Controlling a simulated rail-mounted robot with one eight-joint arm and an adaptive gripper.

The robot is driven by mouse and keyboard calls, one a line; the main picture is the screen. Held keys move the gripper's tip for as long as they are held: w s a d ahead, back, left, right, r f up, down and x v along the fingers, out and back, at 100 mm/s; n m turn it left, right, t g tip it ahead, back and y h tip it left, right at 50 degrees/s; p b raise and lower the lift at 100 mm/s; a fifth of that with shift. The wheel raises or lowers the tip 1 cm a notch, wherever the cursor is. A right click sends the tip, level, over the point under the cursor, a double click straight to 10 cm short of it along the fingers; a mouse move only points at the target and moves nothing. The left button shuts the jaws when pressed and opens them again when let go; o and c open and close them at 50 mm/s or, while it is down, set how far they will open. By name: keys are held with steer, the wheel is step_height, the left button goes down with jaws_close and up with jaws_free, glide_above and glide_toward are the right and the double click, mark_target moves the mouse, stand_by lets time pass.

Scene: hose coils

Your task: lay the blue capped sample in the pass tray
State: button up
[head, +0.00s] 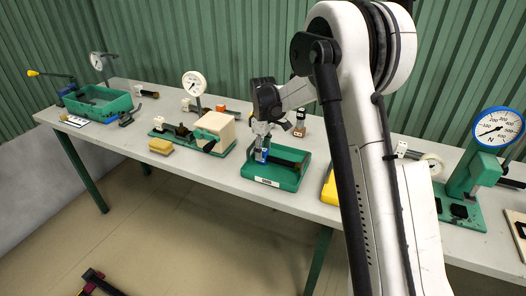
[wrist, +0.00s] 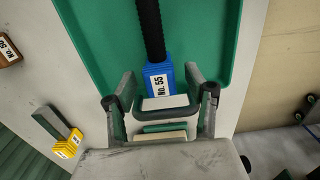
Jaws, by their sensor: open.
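The blue capped sample (wrist: 157,76) is a black ribbed hose with a blue cap marked No. 55. It lies lengthwise over the floor of a green tray (wrist: 215,45), inside its rim. In the head view the blue cap (head: 262,155) is at the left part of the green tray (head: 270,183), whose front label is too small to read. My gripper (wrist: 164,113) is open, at the end of the cap; the cap's end is partly hidden by a pale finger pad. In the head view my gripper (head: 262,138) is just above the cap.
A yellow tray (head: 328,188) is half hidden behind my arm, right of the green one. A gauge stand (head: 495,130) is at the right. A green fixture with a beige block (head: 215,128) and a green bin (head: 97,103) stand left. A yellow-capped sample (wrist: 66,146) lies nearby.

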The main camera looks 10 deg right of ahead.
steer(key=shift+r+p, duration=1.35)
steer(key=shift+r, duration=2.2)
step_height(320, 180, up, 12)
steer(key=s+r+m+t+b, duration=0.1)
steer(key=s+r+m+t, duration=0.3)
steer(key=s, duration=0.6)
steer(key=s+f+m+t+b, duration=0.1)
steer(key=s+f+m, duration=0.2)
steer(key=s, duration=1.2)
steer(key=s+f+m+t+b, duration=0.1)
steer(key=s+f+m+t, duration=0.1)
steer(key=s, duration=1.2)
steer(key=shift+s+f+m, duration=0.4)
steer(key=shift+f+m, duration=0.3)
steer(key=shift+f, duration=0.2)
